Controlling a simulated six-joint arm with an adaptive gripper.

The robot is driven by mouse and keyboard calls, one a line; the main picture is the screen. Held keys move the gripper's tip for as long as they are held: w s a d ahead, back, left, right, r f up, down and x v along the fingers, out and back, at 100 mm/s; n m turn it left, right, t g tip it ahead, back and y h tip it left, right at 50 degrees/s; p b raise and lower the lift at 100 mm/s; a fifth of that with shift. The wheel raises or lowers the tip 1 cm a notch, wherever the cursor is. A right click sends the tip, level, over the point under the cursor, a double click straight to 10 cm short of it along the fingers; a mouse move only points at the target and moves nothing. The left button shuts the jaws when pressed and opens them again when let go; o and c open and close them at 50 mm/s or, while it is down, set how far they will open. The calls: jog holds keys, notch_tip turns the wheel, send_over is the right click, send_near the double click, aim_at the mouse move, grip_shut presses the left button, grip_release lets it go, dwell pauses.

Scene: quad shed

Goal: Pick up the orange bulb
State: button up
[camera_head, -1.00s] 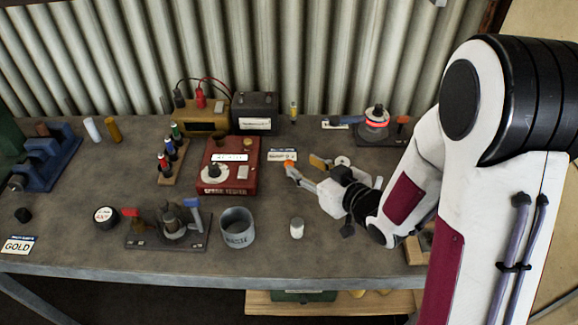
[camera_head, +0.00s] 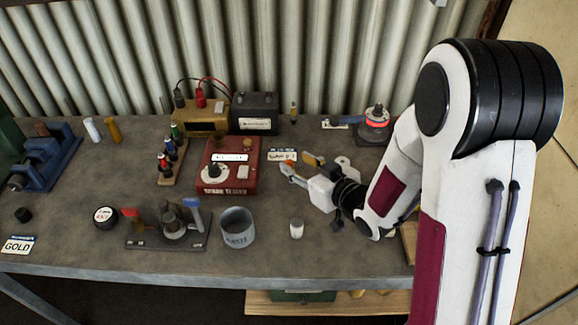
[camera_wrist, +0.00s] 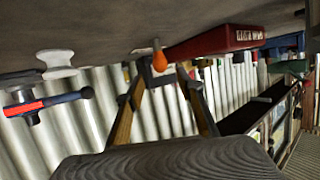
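The orange bulb (camera_wrist: 159,60) shows in the wrist view, just beyond my fingertips and between them in the picture. My gripper (camera_head: 301,166) is open, low over the bench and pointing left. Its two fingers also show spread in the wrist view (camera_wrist: 165,72). Nothing is held between them. Whether a finger touches the bulb I cannot tell.
The red box (camera_head: 227,180) stands close left of the bulb, with a small label plate (camera_head: 283,155) behind. A white spool-like piece (camera_head: 343,162) lies behind my gripper. A white jar (camera_head: 296,228) and grey cup (camera_head: 238,228) stand in front, with bare bench between.

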aim_at(291, 163)
jog(key=shift+w+a+f, duration=0.65)
jog(key=shift+f, duration=0.1)
jog(key=shift+x, duration=1.2)
jog(key=c, duration=0.8)
